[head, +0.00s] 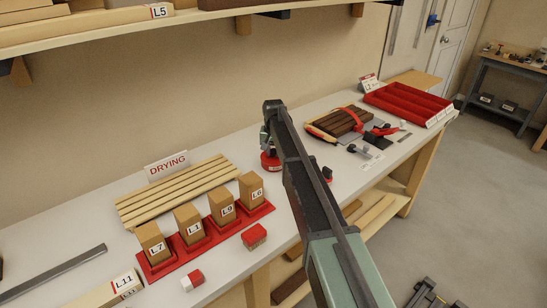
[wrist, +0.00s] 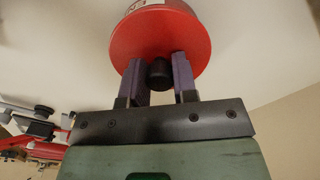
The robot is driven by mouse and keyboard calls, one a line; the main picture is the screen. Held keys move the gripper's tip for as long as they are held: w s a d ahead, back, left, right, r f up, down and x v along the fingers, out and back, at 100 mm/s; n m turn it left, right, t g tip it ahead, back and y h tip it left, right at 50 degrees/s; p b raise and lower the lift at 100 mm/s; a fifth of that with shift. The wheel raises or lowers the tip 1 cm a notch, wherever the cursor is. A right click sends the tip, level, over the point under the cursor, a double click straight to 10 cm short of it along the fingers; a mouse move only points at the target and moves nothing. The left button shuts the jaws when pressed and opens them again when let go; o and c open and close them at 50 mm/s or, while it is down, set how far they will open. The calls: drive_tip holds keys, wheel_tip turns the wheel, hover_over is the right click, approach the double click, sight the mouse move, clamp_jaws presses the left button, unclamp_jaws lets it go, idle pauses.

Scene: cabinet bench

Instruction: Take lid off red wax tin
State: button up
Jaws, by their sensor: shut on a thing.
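The red wax tin (head: 269,163) stands on the bench beyond the drying rack, directly below my gripper (head: 267,138) and partly hidden by my arm. In the wrist view a round red body (wrist: 160,36) fills the top, with part of a white label at its upper edge. A black knob (wrist: 160,74) sits between the two purple-grey fingers of my gripper (wrist: 158,70). The fingers are shut on the knob, one on each side. I cannot tell whether there is a gap between the lid and the tin.
The drying rack (head: 178,190) and labelled tan blocks (head: 188,223) on red bases stand to the left. A small red block (head: 254,236) lies in front. A clamped brown-slatted assembly (head: 340,122) and a red divided tray (head: 408,104) are to the right. A shelf (head: 110,32) overhangs the back left.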

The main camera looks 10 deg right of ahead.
drive_tip(key=shift+c, duration=0.5)
drive_tip(key=shift+r, duration=0.1)
